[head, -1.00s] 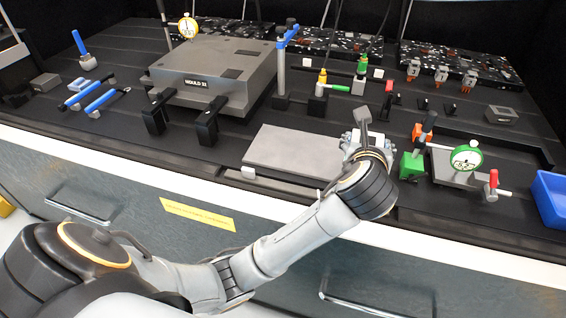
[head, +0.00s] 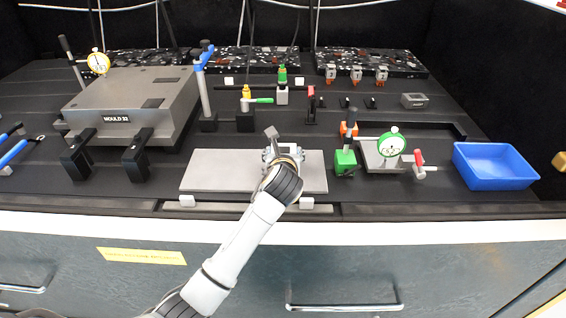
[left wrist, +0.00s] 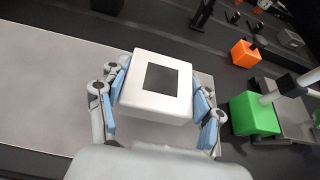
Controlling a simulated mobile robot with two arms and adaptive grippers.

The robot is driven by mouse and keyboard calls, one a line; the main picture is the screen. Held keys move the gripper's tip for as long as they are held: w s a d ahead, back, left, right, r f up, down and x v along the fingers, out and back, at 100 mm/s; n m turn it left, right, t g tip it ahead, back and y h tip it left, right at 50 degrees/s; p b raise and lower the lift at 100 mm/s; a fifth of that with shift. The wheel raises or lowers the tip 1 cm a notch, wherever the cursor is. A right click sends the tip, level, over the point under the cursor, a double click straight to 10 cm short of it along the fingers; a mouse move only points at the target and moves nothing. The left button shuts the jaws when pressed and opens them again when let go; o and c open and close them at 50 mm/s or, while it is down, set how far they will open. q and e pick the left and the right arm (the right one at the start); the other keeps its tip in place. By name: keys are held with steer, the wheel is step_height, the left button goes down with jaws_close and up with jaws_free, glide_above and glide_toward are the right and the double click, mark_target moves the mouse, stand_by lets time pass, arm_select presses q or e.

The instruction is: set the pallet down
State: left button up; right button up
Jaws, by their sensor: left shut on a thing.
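My left gripper (head: 284,152) is over the right half of a flat grey plate (head: 220,170) at the front of the bench. It is shut on the pallet, a white block with a dark square on top (left wrist: 167,80). In the left wrist view the gripper (left wrist: 155,104) has blue-padded fingers on two opposite sides of the block. The plate (left wrist: 45,75) lies below it there. Whether the pallet touches the plate cannot be told. In the head view the gripper and wrist hide most of the pallet. My right gripper is not in view.
A green block (head: 344,161) and a dial gauge (head: 391,145) stand just right of the plate. A blue tray (head: 494,166) is farther right. The mould block (head: 130,105) with black clamps is at left. Upright stands (head: 204,90) are behind. The plate's left half is bare.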

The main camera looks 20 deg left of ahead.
arm_select(q)
steer(key=shift+w+a+f, duration=0.1)
steer(key=shift+w+f, duration=0.1)
steer(key=shift+w, duration=0.05)
step_height(320, 180, down, 3)
steer(key=shift+f, duration=0.1)
steer(key=o, duration=1.5)
steer(key=shift+f, duration=0.2)
steer(key=shift+r, duration=0.1)
steer(key=v, duration=1.2)
